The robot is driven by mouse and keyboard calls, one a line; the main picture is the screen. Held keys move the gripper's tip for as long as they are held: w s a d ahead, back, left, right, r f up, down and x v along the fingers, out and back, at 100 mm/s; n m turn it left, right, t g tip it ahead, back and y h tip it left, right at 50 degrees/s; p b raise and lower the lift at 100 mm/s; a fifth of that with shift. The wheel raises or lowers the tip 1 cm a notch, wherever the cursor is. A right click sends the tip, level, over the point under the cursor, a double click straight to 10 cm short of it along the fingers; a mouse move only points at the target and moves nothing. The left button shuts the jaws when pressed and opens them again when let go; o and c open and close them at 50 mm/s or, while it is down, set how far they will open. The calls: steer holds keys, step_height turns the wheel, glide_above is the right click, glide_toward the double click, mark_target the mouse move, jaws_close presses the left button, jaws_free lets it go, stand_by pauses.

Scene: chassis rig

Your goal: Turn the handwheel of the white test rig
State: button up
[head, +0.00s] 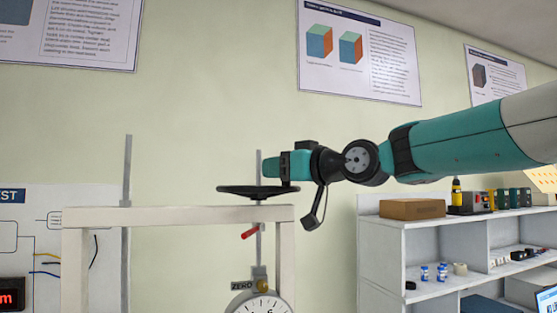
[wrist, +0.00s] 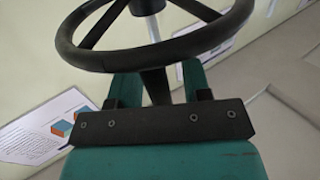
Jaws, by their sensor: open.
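The white test rig (head: 160,215) stands at the left in the head view, with a dark handwheel (head: 240,191) lying flat above its top beam. A round dial gauge (head: 262,308) hangs below, partly cut off by the frame edge. My gripper (head: 279,168) is at the right part of the wheel, level with it or just above. In the wrist view the handwheel (wrist: 155,50) fills the upper middle. The two teal fingers of my gripper (wrist: 155,82) are open, reaching up to the near rim. Whether they touch the rim I cannot tell.
A white shelf unit (head: 380,235) stands at the right with a cardboard box (head: 412,208) and several small items. A vertical rod (head: 127,170) rises at the rig's left. A red handle (head: 250,231) sits under the beam. Posters (head: 360,50) hang on the wall behind.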

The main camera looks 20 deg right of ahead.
steer(key=shift+w, duration=0.15)
steer(key=shift+c, duration=0.3)
jaws_close()
steer(key=shift+d+f+b, duration=0.1)
steer(key=shift+b, duration=0.8)
steer(key=shift+o, duration=0.3)
jaws_free()
